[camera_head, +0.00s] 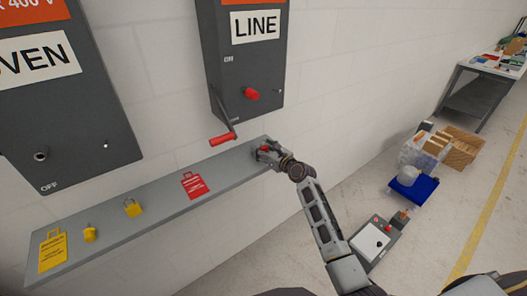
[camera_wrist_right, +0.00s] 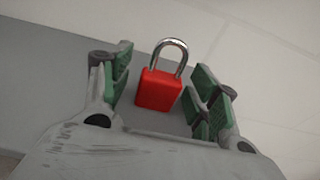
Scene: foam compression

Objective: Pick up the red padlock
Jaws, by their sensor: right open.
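The red padlock (camera_wrist_right: 159,91) has a silver shackle and sits on the grey shelf (camera_wrist_right: 45,75). In the right wrist view it is between the green-padded fingers of my right gripper (camera_wrist_right: 160,98), with gaps on both sides. The right gripper is open. In the head view the right gripper (camera_head: 268,153) is at the right end of the shelf (camera_head: 225,172), and only a bit of red from the padlock (camera_head: 266,147) shows there. My left gripper is not in view.
The LINE box (camera_head: 243,75) with a red-handled lever (camera_head: 222,139) hangs above. A wall stands behind.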

